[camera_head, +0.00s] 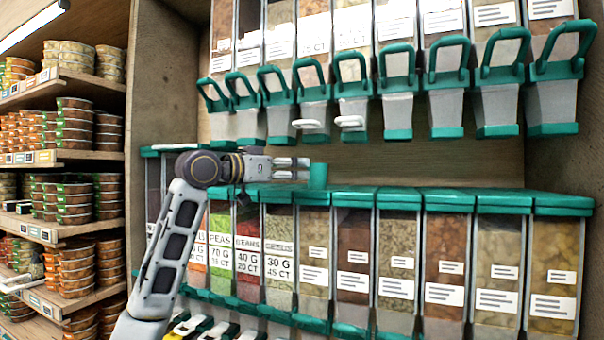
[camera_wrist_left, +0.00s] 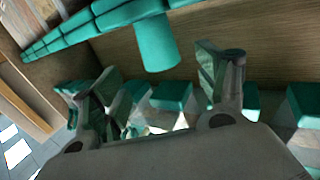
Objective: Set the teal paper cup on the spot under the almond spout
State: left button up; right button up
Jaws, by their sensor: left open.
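The teal paper cup (camera_head: 318,176) stands on the teal lids of the lower bin row, just past my left gripper's fingertips. My left gripper (camera_head: 303,168) reaches in from the left, level with the cup. In the left wrist view, the cup (camera_wrist_left: 155,42) appears between the lines of the two spread fingers, mostly ahead of the tips. The left gripper (camera_wrist_left: 143,75) is open and empty there. The upper row of dispensers with teal spouts (camera_head: 398,134) hangs above; I cannot read which one holds almonds. The spot under it is not marked out. My right gripper is out of view.
The lower bins' lids (camera_head: 448,198) form a ledge running right, clear beyond the cup. Teal handles (camera_head: 447,58) stick out from the upper dispensers. A wooden side wall (camera_head: 170,80) stands at left, beside shelves of stacked tubs (camera_head: 74,120).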

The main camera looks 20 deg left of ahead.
pick_arm(q)
jog(key=v, duration=0.2)
jog(key=shift+s+a, duration=0.1)
jog(key=shift+s, duration=0.2)
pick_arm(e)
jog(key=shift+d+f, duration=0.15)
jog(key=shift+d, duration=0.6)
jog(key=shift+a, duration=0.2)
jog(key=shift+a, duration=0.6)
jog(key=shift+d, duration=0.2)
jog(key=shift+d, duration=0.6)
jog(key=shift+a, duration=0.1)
